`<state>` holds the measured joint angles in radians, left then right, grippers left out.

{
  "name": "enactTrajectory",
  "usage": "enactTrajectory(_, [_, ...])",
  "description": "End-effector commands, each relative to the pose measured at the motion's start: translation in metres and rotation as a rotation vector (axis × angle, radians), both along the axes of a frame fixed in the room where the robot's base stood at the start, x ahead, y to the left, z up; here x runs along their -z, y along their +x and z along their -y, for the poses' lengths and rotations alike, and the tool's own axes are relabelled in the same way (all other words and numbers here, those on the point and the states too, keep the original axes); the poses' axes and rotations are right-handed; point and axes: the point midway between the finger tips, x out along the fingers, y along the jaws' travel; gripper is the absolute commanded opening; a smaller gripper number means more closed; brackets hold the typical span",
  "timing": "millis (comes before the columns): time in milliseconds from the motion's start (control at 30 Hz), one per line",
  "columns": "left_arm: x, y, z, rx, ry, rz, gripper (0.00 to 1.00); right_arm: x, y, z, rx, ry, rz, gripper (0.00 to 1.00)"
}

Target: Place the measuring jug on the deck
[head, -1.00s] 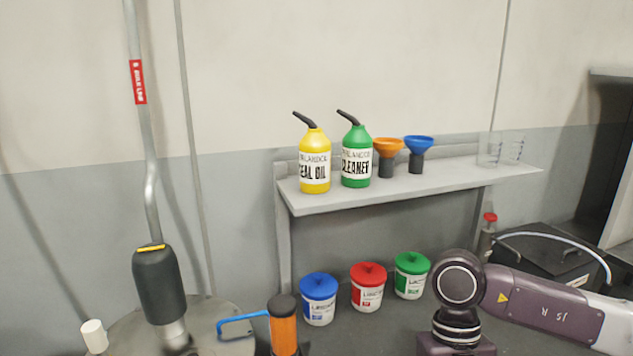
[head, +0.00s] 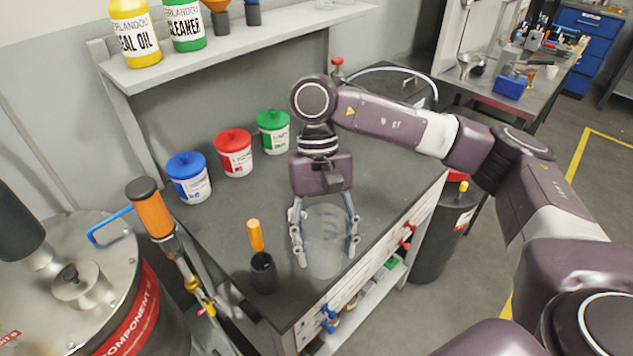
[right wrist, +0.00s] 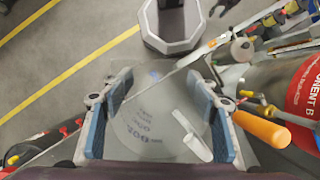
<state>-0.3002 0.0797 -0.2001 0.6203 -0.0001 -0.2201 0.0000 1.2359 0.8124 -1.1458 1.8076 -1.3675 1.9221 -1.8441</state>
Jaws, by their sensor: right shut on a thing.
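The clear measuring jug (head: 325,243) is between the fingers of my right gripper (head: 325,250) in the head view. The fingers are shut on its sides. The jug appears over the front part of the dark grey deck (head: 222,232); I cannot tell whether its base touches it. In the right wrist view the see-through jug (right wrist: 150,130) fills the space between the two blue finger pads of my right gripper (right wrist: 160,112). My left gripper is not in view.
Blue (head: 190,180), red (head: 234,155) and green (head: 273,133) lidded tubs line the back of the deck. An orange-handled tool (head: 255,238) stands in a black cup (head: 263,272) left of the jug. A shelf (head: 240,45) with bottles is above.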

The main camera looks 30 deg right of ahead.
Motion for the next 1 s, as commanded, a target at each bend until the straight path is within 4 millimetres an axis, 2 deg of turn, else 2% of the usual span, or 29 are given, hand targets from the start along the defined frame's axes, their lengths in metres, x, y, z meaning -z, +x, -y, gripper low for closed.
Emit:
enactTrajectory(200, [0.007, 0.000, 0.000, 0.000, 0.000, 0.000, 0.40, -0.009, 0.043, 0.018, 0.544, 0.003, -0.001, 0.29])
enactTrajectory(400, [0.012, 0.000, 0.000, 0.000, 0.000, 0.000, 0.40, -0.022, 0.075, 0.032, 0.992, 0.004, 0.001, 0.29])
enactTrajectory(1000, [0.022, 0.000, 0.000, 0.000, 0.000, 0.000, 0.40, -0.063, 0.141, 0.075, 2.108, 0.009, 0.005, 0.29])
